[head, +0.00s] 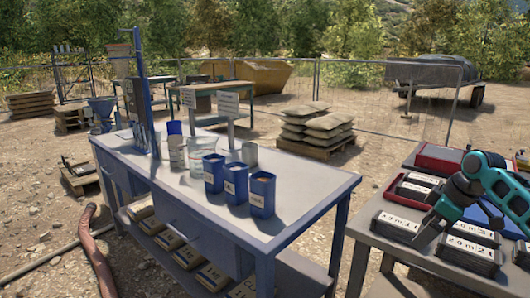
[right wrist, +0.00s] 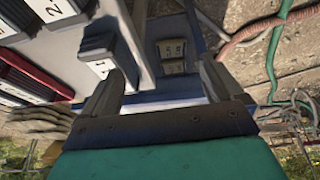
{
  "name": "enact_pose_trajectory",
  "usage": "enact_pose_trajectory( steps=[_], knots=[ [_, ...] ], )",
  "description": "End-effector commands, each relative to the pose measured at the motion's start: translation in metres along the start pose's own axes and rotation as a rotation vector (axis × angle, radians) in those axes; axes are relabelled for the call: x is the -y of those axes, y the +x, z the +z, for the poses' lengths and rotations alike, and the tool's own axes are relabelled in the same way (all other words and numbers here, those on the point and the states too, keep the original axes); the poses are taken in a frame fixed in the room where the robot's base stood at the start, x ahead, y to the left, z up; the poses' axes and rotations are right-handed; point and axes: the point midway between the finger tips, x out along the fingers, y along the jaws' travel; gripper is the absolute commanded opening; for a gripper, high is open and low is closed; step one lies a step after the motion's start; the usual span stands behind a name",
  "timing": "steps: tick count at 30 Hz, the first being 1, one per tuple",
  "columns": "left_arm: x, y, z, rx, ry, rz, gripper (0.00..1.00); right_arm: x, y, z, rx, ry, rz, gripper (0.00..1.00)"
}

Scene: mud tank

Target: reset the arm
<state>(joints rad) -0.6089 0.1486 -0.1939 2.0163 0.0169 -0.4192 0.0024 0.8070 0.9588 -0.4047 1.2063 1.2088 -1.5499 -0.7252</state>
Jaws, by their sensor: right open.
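My right arm, teal and dark grey, comes in from the right edge of the head view. Its gripper (head: 428,232) points down and left above the front part of the right-hand table. In the right wrist view the two dark fingers of this gripper (right wrist: 160,88) stand apart with nothing held between them. A dark labelled block (right wrist: 102,50) shows beyond the left finger; I cannot tell whether they touch. My left arm and gripper are not in view.
The right-hand table (head: 372,228) carries dark blocks with number labels (head: 470,250) and a red tray (head: 425,158). The blue workbench (head: 150,168) holds blue labelled containers (head: 262,194) and a clear beaker (head: 201,150). A dirt gap separates the tables. A hose (head: 97,255) lies at left.

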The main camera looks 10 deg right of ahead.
Motion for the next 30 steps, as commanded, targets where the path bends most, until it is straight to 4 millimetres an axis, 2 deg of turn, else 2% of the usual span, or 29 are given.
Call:
enact_pose_trajectory(
  steps=[1,5,8,12,15,18,22,27,30],
  knots=[
    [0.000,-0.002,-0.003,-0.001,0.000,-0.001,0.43,0.010,0.021,-0.002,0.009,-0.002,0.007,0.94],
    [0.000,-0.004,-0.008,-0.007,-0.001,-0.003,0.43,0.036,0.074,-0.005,0.011,-0.004,0.046,0.94],
    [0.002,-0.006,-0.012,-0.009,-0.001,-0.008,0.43,0.067,0.118,-0.005,-0.008,-0.003,0.075,0.94],
    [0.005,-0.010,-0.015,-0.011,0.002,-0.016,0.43,0.126,0.174,-0.001,-0.074,0.014,0.111,0.94],
    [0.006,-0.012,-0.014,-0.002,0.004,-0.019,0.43,0.173,0.201,0.004,-0.144,0.043,0.131,0.94],
    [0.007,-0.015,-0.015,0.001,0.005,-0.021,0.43,0.221,0.216,0.010,-0.223,0.086,0.147,0.94],
    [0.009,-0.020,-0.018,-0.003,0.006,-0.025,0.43,0.279,0.219,0.021,-0.332,0.162,0.170,0.94],
    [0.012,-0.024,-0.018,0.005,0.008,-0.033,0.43,0.337,0.199,0.037,-0.464,0.274,0.210,0.94],
    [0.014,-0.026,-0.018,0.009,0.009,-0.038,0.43,0.358,0.184,0.044,-0.521,0.323,0.236,0.94]
  ],
)
